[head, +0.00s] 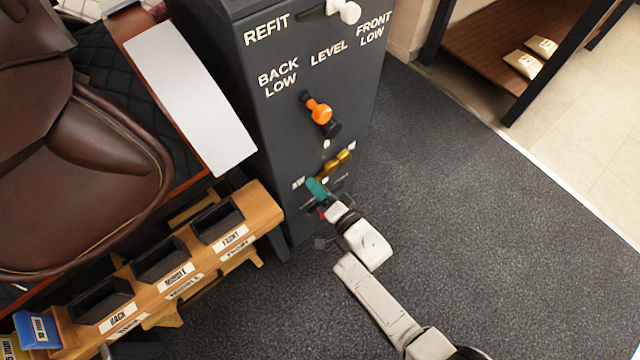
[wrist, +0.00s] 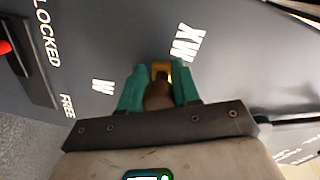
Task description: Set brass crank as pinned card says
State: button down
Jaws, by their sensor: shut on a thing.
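The brass crank (head: 337,163) is low on the dark cabinet face in the head view. My gripper (head: 317,187) has its teal fingers at the crank's lower left end. In the wrist view my gripper (wrist: 160,92) is shut on the crank's brown knob, with a bit of the brass crank (wrist: 161,70) showing just beyond it. Letter marks stand around it: a "W"-like mark to the left and a two-letter mark above right. The fingers hide much of the crank. I cannot make out a pinned card with readable writing.
The dark cabinet (head: 290,90) also bears an orange-handled lever (head: 318,108) and a white knob (head: 346,11). A red piece shows by "LOCKED" and "FREE". Left are a brown saddle (head: 70,150) and a wooden rack (head: 180,265) with labelled bins. Carpet is clear at right.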

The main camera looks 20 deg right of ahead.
jog(key=shift+a+r+m+p, duration=0.1)
jog(key=shift+r+m+p, duration=0.35)
jog(key=shift+m, duration=0.35)
jog(key=shift+a+r+m+p, duration=0.1)
jog(key=shift+r+m+p, duration=0.35)
jog(key=shift+m, duration=0.35)
jog(key=shift+d, duration=0.1)
jog(key=c, duration=0.8)
grip_release()
jog(key=p+v, duration=0.2)
jog(key=v, duration=0.9)
jog(key=shift+w+d, duration=0.1)
